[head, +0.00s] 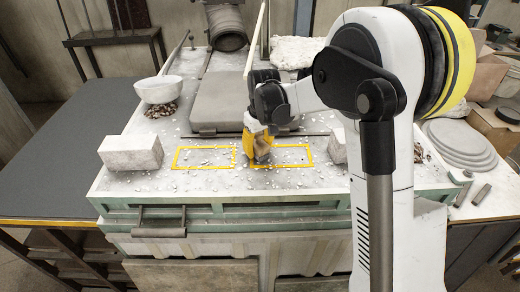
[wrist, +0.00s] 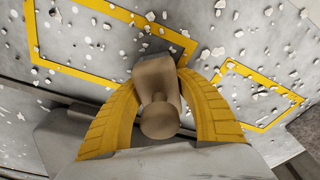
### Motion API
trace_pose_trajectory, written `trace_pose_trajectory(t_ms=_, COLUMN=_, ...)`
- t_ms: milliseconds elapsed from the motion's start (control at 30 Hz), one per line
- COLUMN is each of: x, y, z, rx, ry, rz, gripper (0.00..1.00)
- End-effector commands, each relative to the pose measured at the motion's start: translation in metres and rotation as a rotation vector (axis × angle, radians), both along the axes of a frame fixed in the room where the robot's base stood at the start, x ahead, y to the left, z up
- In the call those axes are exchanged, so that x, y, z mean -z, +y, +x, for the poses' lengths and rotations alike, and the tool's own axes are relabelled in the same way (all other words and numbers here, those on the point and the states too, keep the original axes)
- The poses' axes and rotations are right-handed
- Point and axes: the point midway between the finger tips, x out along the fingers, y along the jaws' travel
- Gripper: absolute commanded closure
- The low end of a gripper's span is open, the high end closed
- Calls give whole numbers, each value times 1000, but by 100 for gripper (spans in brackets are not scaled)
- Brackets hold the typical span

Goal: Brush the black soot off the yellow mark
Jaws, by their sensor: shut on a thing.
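My gripper (head: 257,143) has yellow fingers and is shut on a brown brush (head: 263,150). In the wrist view the brush's round knob end (wrist: 160,119) faces the camera between the two fingers (wrist: 160,78); its bristle end is hidden. Two yellow rectangular outlines lie on the grey worktop: a left mark (head: 204,167) and a right mark (head: 285,164). The brush is over the left part of the right mark; I cannot tell whether it touches the surface. Pale chips are scattered in and around both marks. Black soot cannot be made out clearly.
A pale block (head: 131,152) stands left of the marks, and another (head: 339,146) stands right. A grey slab (head: 218,103) lies behind them. A white bowl (head: 158,89) sits at the back left on pebbles. A dark table (head: 55,140) adjoins on the left.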

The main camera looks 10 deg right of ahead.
Motion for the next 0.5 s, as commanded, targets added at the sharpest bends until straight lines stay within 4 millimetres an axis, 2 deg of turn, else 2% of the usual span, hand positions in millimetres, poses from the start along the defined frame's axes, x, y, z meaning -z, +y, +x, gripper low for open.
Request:
trace_pose_trajectory(t_ms=167, x=-37, y=1, z=-1, rx=1, ry=0, rz=0, gripper=100)
trace_pose_trajectory(t_ms=500, x=-65, y=4, z=0, rx=3, ry=0, rz=0, gripper=100)
